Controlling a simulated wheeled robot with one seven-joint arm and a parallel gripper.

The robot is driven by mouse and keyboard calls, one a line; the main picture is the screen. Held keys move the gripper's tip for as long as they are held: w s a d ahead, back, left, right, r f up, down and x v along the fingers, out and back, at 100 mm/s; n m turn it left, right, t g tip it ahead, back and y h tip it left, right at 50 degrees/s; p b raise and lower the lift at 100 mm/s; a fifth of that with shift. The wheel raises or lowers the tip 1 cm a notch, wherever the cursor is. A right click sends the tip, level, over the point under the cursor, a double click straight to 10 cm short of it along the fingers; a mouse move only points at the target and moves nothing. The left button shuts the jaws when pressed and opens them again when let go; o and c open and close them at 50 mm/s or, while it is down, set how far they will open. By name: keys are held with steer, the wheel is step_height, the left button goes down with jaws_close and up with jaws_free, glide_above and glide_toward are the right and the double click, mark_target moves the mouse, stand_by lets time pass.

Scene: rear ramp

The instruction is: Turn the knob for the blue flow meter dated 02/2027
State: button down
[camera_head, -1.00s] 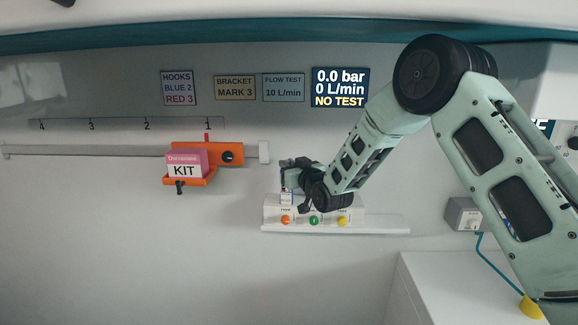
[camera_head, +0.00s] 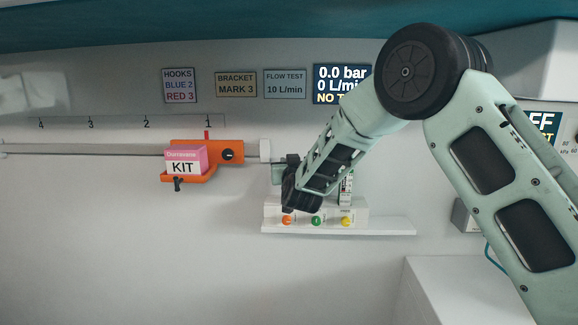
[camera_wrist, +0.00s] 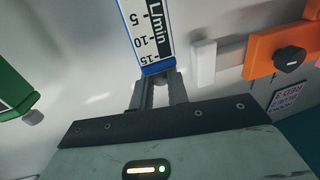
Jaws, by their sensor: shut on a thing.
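A blue-trimmed flow meter (camera_wrist: 147,35) with an L/min scale shows in the wrist view. My gripper (camera_wrist: 157,92) is shut on the grey part at its blue end; it also shows in the head view (camera_head: 279,172), in front of the wall above the rack's left end. The flow meter's date and far end are not visible, and I cannot tell its knob apart. A green flow meter (camera_wrist: 13,88) with a grey knob is at the left of the wrist view. In the head view a flow meter (camera_head: 346,190) stands upright above the yellow mark.
A white rack (camera_head: 301,212) has orange, green and yellow marks. An orange bracket (camera_head: 200,147) on the wall rail (camera_head: 90,152) carries a pink-and-white KIT box (camera_head: 185,162), just left of my gripper. Wall signs include FLOW TEST 10 L/min (camera_head: 285,84). A display (camera_head: 335,84) reads 0.0 bar.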

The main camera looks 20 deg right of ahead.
steer(key=c, duration=1.4)
jaws_free()
steer(key=shift+o, duration=0.2)
steer(key=shift+s, duration=0.1)
steer(key=s+a+b, duration=0.2)
steer(key=s+b, duration=0.3)
steer(key=s, duration=1.2)
steer(key=shift+b, duration=0.3)
